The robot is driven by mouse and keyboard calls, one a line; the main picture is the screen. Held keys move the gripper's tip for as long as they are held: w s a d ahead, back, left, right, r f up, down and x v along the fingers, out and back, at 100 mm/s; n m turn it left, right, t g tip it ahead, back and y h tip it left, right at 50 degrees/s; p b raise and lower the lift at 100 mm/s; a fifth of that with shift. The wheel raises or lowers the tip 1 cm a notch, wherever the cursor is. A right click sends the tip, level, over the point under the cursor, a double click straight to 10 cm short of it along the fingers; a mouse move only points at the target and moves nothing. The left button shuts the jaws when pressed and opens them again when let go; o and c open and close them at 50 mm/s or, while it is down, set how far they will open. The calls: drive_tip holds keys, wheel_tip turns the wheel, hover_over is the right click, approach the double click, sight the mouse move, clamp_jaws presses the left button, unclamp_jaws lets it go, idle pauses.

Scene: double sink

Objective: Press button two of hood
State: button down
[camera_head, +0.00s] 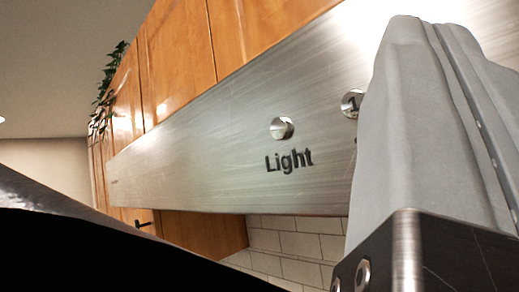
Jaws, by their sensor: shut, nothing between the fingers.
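The hood's brushed-metal front panel (215,145) runs across the middle of the view, tilted up to the right. A round silver button (281,128) sits above the word "Light". To its right, a second round button marked "1" (351,103) is partly covered by my gripper. Button two is not visible; the panel right of button one is hidden behind my gripper. My gripper (408,25) is shut and empty, its grey fingers pointing up in front of the panel's right part. I cannot tell whether the fingertips touch the panel.
Orange wooden cabinets (180,50) are above and left of the hood. White wall tiles (297,243) show below it. A green plant (106,90) sits at the far left. The space in front of the panel's left part looks clear.

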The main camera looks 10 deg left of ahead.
drive_tip(key=shift+s, duration=0.1)
drive_tip(key=shift+s+a, duration=0.55)
drive_tip(key=shift+s, duration=0.25)
drive_tip(key=shift+s+a, duration=0.6)
drive_tip(key=shift+s, duration=0.25)
drive_tip(key=shift+s+a, duration=0.55)
drive_tip(key=shift+s, duration=0.25)
